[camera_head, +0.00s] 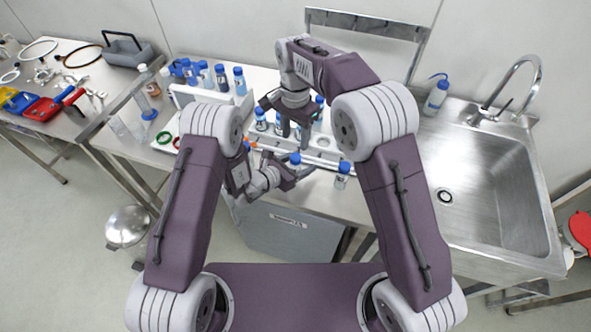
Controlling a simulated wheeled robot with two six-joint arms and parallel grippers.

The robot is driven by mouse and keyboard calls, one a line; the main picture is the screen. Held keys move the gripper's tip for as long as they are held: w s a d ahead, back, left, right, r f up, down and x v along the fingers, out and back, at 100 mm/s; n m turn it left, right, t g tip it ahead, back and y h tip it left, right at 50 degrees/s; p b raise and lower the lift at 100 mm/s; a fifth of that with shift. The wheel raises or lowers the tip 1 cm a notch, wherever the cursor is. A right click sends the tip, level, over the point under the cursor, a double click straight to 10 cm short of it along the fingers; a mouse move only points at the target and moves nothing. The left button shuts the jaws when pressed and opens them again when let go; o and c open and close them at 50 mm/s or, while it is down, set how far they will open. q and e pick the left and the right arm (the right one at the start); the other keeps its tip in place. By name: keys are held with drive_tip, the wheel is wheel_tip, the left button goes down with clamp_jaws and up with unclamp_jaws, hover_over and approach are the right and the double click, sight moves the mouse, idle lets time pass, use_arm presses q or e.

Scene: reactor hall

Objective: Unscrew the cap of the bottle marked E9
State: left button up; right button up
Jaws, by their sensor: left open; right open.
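Several small bottles with blue caps stand on the bench; their markings are too small to read, so I cannot tell which is E9. One clear bottle (342,178) stands upright at the bench's front edge. Another blue cap (295,158) shows just beyond my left gripper (290,172), which is open and low over the front of the bench; I cannot tell whether they touch. My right gripper (284,122) is open and points down among blue-capped bottles, one of them (261,119) just left of it. The gripper hides part of this row.
More blue-capped bottles (240,81) stand at the back left. A wash bottle (436,95) stands beside the sink (480,185) on the right. Green and red rings (164,138) lie on the left. A side table (60,120) holds tools and trays.

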use_arm(q)
clamp_jaws()
idle(1.5)
